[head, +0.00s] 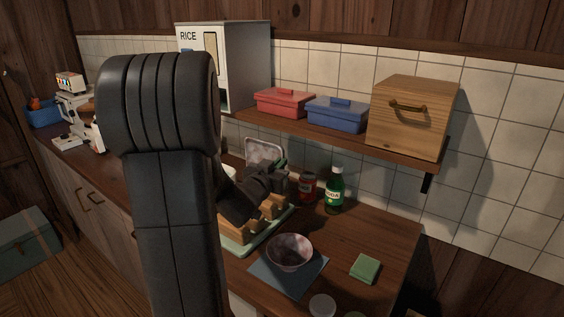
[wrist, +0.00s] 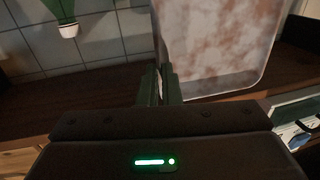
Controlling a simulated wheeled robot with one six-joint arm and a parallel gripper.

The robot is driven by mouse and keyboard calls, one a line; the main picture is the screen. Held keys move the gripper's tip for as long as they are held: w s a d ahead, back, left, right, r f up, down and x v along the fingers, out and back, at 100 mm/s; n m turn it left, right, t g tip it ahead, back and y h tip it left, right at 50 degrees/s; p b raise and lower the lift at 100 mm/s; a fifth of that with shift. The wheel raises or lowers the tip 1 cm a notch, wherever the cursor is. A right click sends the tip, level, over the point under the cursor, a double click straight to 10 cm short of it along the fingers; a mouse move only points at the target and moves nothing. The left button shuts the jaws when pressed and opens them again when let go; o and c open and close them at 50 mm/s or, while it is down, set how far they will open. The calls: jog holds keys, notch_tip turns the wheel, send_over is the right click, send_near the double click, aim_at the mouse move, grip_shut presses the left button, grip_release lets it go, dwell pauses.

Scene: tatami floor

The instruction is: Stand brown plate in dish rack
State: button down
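The brown plate (head: 265,150) is squarish, with mottled brown and white glaze and a pale rim. In the head view it is upright beyond my gripper (head: 281,165), above the counter's back. In the wrist view the plate (wrist: 220,45) is large at upper right, its near edge between the two green fingers of my gripper (wrist: 160,84). The fingers look closed on that edge. The dish rack (head: 268,212), with wooden pegs on a pale green tray, stands below and in front of my gripper. My arm hides its left part.
A green soda bottle (head: 335,192) and a red jar (head: 307,187) stand right of my gripper. A mottled bowl (head: 290,253) sits on a blue cloth (head: 262,272), with a green sponge (head: 365,268) to its right. A wall shelf (head: 300,132) holding boxes overhangs the counter.

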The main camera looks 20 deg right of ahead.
notch_tip(320, 180, down, 6)
jog(key=b, duration=0.5)
jog(key=shift+a+f+b, duration=0.1)
jog(key=shift+f+b, duration=0.15)
jog(key=shift+b, duration=0.1)
dwell(0.7)
jog(key=shift+f, duration=0.3)
jog(key=shift+f+b, duration=0.15)
jog(key=shift+b, duration=0.3)
jog(key=shift+f, duration=0.15)
jog(key=shift+s, duration=0.1)
